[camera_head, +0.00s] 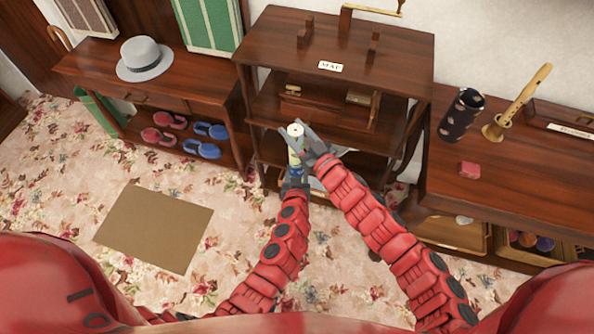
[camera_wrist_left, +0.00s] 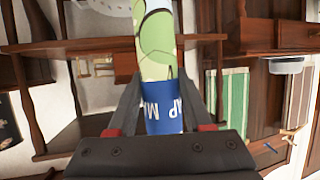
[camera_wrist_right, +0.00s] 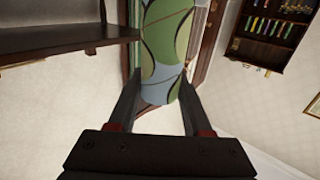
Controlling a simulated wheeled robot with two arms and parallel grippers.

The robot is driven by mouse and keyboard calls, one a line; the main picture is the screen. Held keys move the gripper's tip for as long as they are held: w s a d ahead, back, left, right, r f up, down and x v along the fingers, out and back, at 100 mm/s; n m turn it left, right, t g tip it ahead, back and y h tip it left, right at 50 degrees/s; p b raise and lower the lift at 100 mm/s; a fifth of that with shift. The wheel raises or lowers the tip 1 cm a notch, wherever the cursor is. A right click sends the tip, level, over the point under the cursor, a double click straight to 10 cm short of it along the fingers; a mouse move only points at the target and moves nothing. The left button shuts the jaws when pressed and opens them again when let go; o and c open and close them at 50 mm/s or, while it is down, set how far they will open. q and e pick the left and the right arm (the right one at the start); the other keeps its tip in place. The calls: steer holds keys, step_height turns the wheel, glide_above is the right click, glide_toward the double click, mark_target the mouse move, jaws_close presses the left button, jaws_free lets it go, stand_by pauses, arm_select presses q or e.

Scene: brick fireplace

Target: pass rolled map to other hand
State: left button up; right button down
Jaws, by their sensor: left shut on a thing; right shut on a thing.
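The rolled map (camera_head: 296,150) is a green, cream and blue tube with a dark blue lettered band, held upright between my two grippers in front of the middle shelf unit. My left gripper (camera_head: 294,176) is shut on its lower part; in the left wrist view the map (camera_wrist_left: 158,55) stands between the fingers at the blue band. My right gripper (camera_head: 296,134) is shut on its upper part; in the right wrist view the map (camera_wrist_right: 165,50) lies between the fingers. A shelf unit with a "MAP" label (camera_head: 330,67) on its top stands behind.
A low cabinet at left bears a grey hat (camera_head: 144,59), with slippers (camera_head: 202,149) below. A brown mat (camera_head: 152,228) lies on the floral floor.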

steer(key=shift+c, duration=1.3)
jaws_free()
steer(key=shift+a, duration=0.1)
